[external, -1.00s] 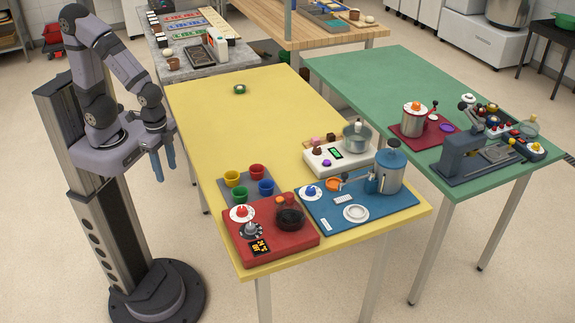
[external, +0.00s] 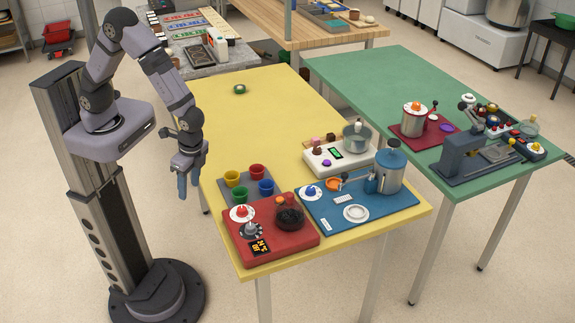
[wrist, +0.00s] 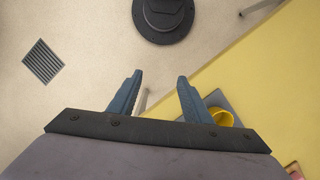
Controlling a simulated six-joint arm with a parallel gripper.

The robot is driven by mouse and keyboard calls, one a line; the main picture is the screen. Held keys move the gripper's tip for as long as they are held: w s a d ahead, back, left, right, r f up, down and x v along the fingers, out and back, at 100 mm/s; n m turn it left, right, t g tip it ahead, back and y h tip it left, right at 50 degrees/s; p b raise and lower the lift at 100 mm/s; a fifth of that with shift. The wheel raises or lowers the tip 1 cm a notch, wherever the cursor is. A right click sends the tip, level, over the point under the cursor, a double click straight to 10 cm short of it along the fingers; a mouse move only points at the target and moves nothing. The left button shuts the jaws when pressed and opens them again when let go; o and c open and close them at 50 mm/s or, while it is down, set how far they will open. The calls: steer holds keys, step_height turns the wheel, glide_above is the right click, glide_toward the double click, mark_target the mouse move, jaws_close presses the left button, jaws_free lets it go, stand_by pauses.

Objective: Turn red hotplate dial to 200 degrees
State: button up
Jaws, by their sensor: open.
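The red hotplate (external: 290,243) sits at the front left corner of the yellow table. It has a red-knobbed dial on a white disc (external: 242,213), a grey dial (external: 251,230), a black display with orange characters (external: 260,247) and a dark round vessel (external: 290,217). The marks on the dials are too small to read. My gripper (external: 188,186) hangs off the table's left edge, fingers down, left of and above the hotplate in the picture. In the wrist view my gripper (wrist: 160,92) shows its two blue fingers apart with nothing between them.
A grey tray (external: 222,192) with yellow, red, green and blue cups stands just behind the hotplate. A blue station (external: 400,201) with a dial and tank adjoins it on the right. A white scale-like unit (external: 315,163) is behind. The table's far half (external: 215,125) is mostly clear.

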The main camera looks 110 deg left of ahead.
steer(key=t, duration=0.1)
glide_toward(242, 208)
steer(key=s+f, duration=0.7)
steer(key=shift+s, duration=0.25)
steer(key=shift+t, duration=0.8)
steer(key=w+r, duration=0.1)
steer(key=w, duration=0.1)
steer(key=w+r, duration=0.2)
steer(key=w, duration=0.1)
steer(key=shift+w+d+r, duration=0.1)
steer(key=shift+w+r, duration=0.2)
steer(key=shift+r, duration=0.05)
steer(key=shift+w+r, duration=0.25)
steer(key=shift+r, duration=0.35)
steer(key=shift+w+r, duration=0.25)
steer(key=shift+r, duration=0.4)
steer(key=shift+s, duration=0.1)
steer(key=shift+f+p, duration=0.4)
steer(key=shift+f, duration=0.1)
steer(key=shift+f+p, duration=1.05)
steer(key=shift+f, duration=2.15)
steer(key=shift+c, duration=0.4)
steer(key=c, duration=1)
